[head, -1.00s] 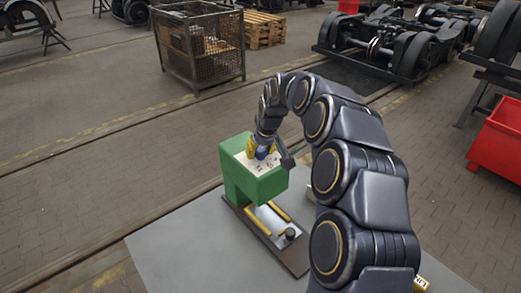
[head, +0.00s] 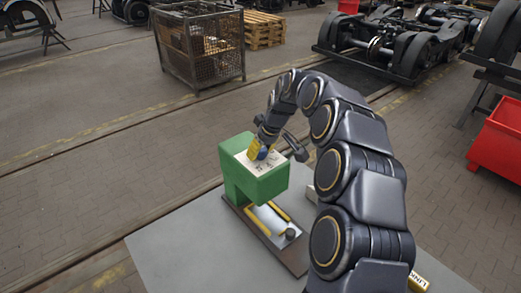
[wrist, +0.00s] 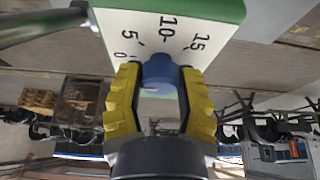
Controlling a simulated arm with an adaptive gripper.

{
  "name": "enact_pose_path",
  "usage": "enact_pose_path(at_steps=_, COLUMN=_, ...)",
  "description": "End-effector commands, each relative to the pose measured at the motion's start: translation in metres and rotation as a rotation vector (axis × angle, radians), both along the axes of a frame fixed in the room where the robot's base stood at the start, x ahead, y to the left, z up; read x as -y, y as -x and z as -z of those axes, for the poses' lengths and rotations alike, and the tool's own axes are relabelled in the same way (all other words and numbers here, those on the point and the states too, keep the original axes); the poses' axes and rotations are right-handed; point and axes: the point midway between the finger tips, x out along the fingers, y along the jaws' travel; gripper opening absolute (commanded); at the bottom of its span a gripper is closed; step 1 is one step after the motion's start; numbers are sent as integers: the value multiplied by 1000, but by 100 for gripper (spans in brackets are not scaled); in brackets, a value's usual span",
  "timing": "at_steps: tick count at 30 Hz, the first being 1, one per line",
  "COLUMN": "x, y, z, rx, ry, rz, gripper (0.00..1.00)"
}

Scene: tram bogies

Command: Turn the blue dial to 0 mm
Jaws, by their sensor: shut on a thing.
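The blue dial (head: 263,154) sits on the white scale plate (head: 273,165) on top of the green machine (head: 234,174). In the wrist view the blue dial (wrist: 160,70) lies between the two yellow fingers of my gripper (wrist: 159,88), which is shut on it. The plate carries black marks 0, 5, 10 and 15, with 0 beside the left finger. I cannot make out which mark the dial points at. In the head view my gripper (head: 257,150) reaches the dial from above, and its fingers partly hide dial and plate.
The machine stands on a grey table (head: 185,245). Its brown base carries yellow bars and a black knob (head: 291,234). A mesh crate (head: 197,45), pallets (head: 263,28) and a red bin (head: 498,143) stand on the floor beyond.

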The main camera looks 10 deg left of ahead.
Motion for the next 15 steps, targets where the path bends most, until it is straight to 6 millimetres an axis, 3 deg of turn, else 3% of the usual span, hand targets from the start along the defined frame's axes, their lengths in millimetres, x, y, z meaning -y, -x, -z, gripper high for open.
enact_pose_path(at_steps=2, x=0, y=1, z=2, rx=-4, ry=3, rz=-3, gripper=4)
enact_pose_path(at_steps=3, x=0, y=1, z=2, rx=-4, ry=3, rz=-3, gripper=41)
enact_pose_path(at_steps=5, x=0, y=1, z=2, rx=-4, ry=3, rz=-2, gripper=66)
enact_pose_path(at_steps=15, x=0, y=0, z=0, rx=-1, ry=2, rz=-1, gripper=67)
